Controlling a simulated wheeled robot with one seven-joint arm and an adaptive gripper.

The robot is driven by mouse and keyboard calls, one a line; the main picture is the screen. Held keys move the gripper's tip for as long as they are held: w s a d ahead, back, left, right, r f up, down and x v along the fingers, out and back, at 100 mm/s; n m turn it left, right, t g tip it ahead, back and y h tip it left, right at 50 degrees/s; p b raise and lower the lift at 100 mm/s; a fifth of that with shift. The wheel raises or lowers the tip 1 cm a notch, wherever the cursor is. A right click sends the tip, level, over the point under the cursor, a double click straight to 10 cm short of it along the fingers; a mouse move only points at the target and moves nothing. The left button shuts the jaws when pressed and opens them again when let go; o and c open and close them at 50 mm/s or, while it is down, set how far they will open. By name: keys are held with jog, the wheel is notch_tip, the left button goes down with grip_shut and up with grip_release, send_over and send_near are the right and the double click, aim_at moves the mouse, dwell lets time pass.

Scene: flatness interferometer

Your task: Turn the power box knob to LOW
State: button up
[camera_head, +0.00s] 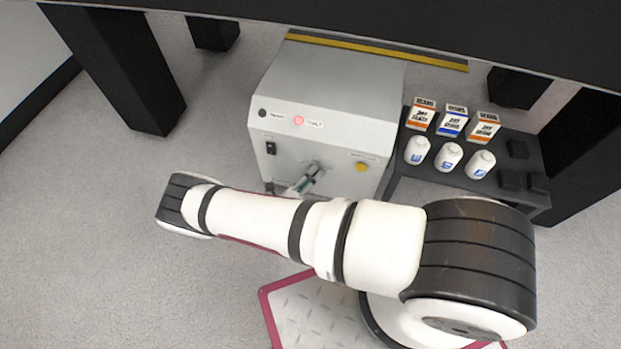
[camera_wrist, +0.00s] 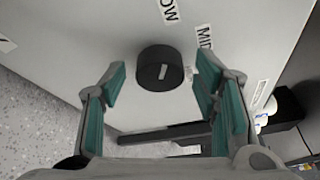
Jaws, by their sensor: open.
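The power box (camera_head: 330,100) is a light grey cabinet on the floor, with a red light, a black switch and a yellow button on its front. My gripper (camera_head: 308,178) is at the lower middle of that front and hides the knob in the head view. In the wrist view the round black knob (camera_wrist: 158,72) with a short white mark shows just beyond my open, teal-padded gripper (camera_wrist: 161,84), roughly between the fingertips, with no clear contact. A label ending in "OW" (camera_wrist: 169,11) is above the knob, and a partly cut "MID" label (camera_wrist: 205,38) is upper right.
Right of the box, a dark low stand (camera_head: 440,172) holds several small cartons and white bottles (camera_head: 448,156). A dark tabletop (camera_head: 430,30) overhangs the back, with a thick black leg (camera_head: 125,70) at left. The floor left of the box is clear.

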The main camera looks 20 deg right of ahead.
jog(key=v, duration=1.2)
jog(key=shift+w, duration=0.1)
